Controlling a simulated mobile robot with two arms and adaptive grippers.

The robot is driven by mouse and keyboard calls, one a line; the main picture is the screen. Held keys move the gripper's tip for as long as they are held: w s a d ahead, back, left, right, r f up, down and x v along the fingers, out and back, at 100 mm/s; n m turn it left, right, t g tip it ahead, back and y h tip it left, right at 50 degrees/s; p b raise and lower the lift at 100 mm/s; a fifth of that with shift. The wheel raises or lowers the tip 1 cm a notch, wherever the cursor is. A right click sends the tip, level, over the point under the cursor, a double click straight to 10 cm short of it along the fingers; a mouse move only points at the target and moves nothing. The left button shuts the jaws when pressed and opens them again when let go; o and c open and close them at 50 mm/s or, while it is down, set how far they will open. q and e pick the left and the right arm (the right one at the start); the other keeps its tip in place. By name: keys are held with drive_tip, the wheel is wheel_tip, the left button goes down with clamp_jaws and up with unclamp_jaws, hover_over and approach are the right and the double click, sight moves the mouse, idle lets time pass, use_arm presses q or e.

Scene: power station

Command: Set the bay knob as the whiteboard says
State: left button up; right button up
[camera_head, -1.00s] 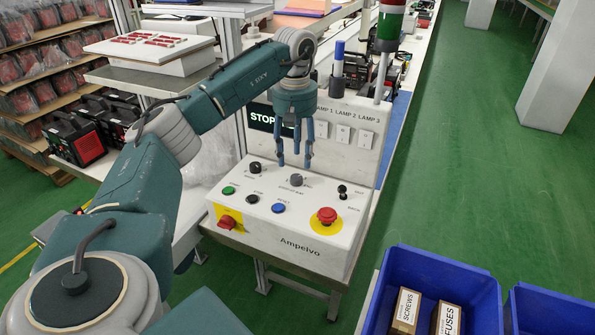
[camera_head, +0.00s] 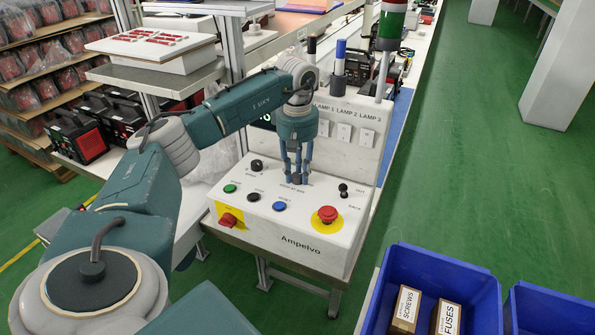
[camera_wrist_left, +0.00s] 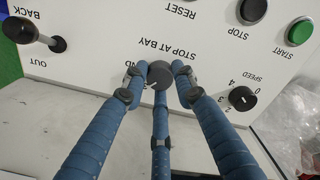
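The grey bay knob (camera_wrist_left: 160,74) sits on the control box at the "STOP AT BAY" label in the left wrist view. The fingers mostly hide it in the head view. My left gripper (camera_head: 297,180) points straight down over it. In the left wrist view the fingertips (camera_wrist_left: 158,72) stand around the knob, with two fingers at its sides and one in front. They look spread, and I cannot tell whether any touches it. The knob's pointer is not readable. The whiteboard is not in view. My right gripper is not in view.
Close by on the box are a black speed knob (camera_head: 256,165), a green start button (camera_head: 229,188), a black stop button (camera_head: 254,197), a blue reset button (camera_head: 279,206), a red emergency button (camera_head: 327,214), a red switch (camera_head: 228,220) and a black lever (camera_head: 343,190). Blue bins (camera_head: 484,292) stand at lower right.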

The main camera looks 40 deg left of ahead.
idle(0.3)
use_arm(q)
drive_tip(key=shift+r+n+p, duration=0.15)
drive_tip(key=shift+n+p, duration=0.45)
drive_tip(key=shift+n, duration=0.5)
drive_tip(key=n+p, duration=0.1)
drive_tip(key=n, duration=0.3)
drive_tip(key=shift+p, duration=0.35)
drive_tip(key=n+p, duration=0.1)
drive_tip(key=n, duration=0.3)
drive_tip(key=shift+n, duration=0.3)
drive_tip(key=shift+w+n+p, duration=0.1)
drive_tip(key=shift+n+p, duration=0.3)
drive_tip(key=shift+n, duration=1.2)
drive_tip(key=o, duration=1.2)
drive_tip(key=shift+c, duration=0.2)
